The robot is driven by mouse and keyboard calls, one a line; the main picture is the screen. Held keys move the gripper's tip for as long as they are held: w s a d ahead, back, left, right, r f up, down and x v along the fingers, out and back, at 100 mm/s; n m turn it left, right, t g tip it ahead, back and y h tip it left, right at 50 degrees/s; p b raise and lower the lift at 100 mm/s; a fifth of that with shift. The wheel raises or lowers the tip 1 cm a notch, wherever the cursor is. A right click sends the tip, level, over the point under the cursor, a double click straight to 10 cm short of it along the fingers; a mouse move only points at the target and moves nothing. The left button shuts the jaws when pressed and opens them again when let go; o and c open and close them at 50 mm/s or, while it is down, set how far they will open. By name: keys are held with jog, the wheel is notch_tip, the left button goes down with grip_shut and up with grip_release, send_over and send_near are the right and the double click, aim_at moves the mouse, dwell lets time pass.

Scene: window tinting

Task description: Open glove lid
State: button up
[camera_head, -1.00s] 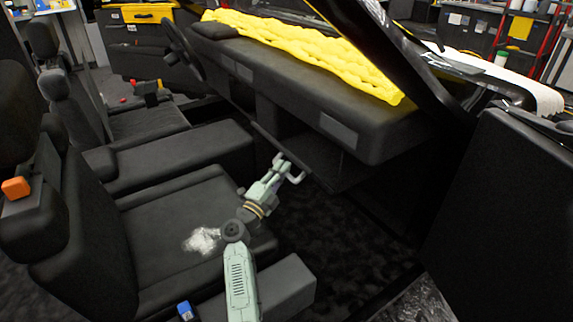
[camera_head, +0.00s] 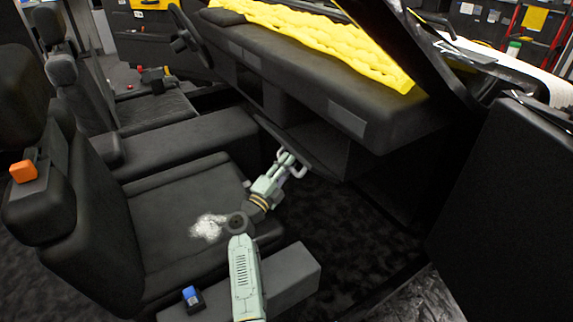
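The glove compartment (camera_head: 315,128) shows as a dark opening under the passenger side of the dashboard. Its black lid (camera_head: 311,156) hangs tilted down at the front of the opening. My gripper (camera_head: 293,163) is at the lid's lower front edge, over the footwell side of the passenger seat. Its two fingers are spread apart with nothing seen between them. I cannot tell whether a finger touches the lid.
A blue item (camera_head: 192,296) is near my arm's base. The open door (camera_head: 505,215) stands right. A yellow quilted cover (camera_head: 310,42) lies on the dashboard (camera_head: 290,75).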

jog(key=shift+o, duration=1.1)
jog(key=shift+r, duration=0.1)
jog(key=shift+a, duration=0.1)
jog(key=shift+s, duration=0.1)
jog(key=v, duration=0.7)
jog(key=shift+s+a, duration=0.1)
jog(key=shift+a, duration=0.05)
